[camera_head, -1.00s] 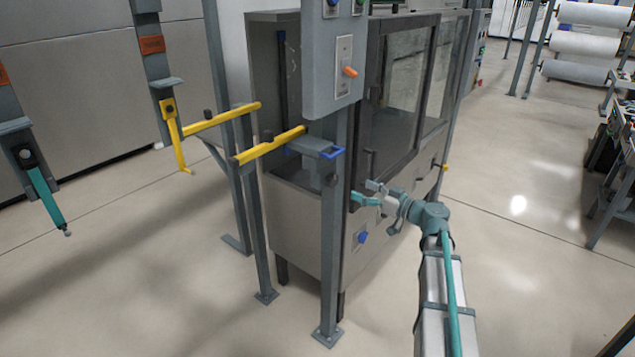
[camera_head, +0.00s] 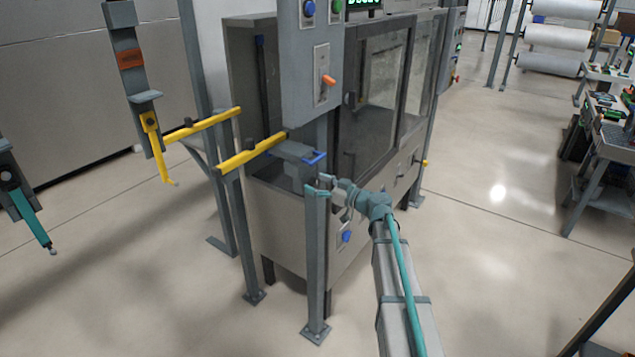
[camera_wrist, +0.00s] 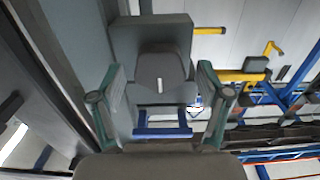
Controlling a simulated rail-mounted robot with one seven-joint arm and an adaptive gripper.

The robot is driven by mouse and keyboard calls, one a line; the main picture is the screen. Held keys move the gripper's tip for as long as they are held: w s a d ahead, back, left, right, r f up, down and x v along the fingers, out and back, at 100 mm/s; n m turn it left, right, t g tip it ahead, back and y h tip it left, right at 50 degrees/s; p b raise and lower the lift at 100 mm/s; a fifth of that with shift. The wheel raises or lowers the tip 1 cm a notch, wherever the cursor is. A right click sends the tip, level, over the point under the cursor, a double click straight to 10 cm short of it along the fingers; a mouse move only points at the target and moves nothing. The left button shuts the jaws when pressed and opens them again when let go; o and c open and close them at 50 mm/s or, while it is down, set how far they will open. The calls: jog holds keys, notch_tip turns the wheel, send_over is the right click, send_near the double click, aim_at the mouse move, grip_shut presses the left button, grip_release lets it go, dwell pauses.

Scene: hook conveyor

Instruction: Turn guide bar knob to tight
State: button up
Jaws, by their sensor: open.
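A dark grey knob (camera_wrist: 160,72) with a short white mark shows in the middle of the wrist view, on a grey block. My gripper (camera_head: 318,186) is open at the front post in the head view. In the wrist view its two teal fingers stand on either side of the knob. Contact cannot be told. The knob is hidden behind my gripper in the head view. Two yellow guide bars, the nearer (camera_head: 252,154) and the farther (camera_head: 202,125), stick out left of the machine.
A grey control box (camera_head: 308,45) with an orange switch (camera_head: 328,81) hangs above my gripper. A blue handle (camera_head: 317,158) is close behind it. A blue knob (camera_head: 347,237) sits lower on the machine. Hanging carriers (camera_head: 126,60) are at left. Open floor lies at right.

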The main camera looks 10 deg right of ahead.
jog(key=c, duration=1.2)
jog(key=shift+o, duration=0.2)
jog(key=shift+f, duration=0.1)
jog(key=shift+b, duration=0.4)
